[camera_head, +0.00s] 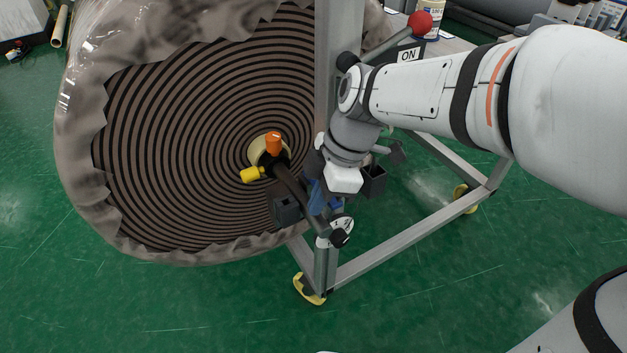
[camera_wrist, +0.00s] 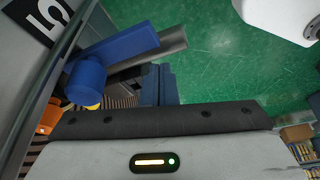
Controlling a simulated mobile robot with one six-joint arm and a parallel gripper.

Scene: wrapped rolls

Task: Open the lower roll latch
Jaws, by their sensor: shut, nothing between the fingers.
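The lower roll latch is a blue lever (camera_head: 317,199) on the grey frame post, at the roll's shaft. It is partly hidden behind my gripper in the head view. In the wrist view the blue latch (camera_wrist: 128,45) has a rounded pivot at its lower left and a flat arm pointing to the upper right, beside a grey bar. My gripper (camera_wrist: 158,80) is shut and empty, its fingertips just below the latch arm in that view. I cannot tell whether they touch it. The wrapped roll (camera_head: 190,110) has a striped face with an orange and a yellow piece around its core.
The grey frame (camera_head: 415,235) stands on yellow feet close around my gripper. A lever with a red knob (camera_head: 420,22) and an ON sign (camera_head: 408,55) are above. Green floor (camera_head: 450,300) is open in front. Boxes (camera_wrist: 300,140) show at the wrist view's right edge.

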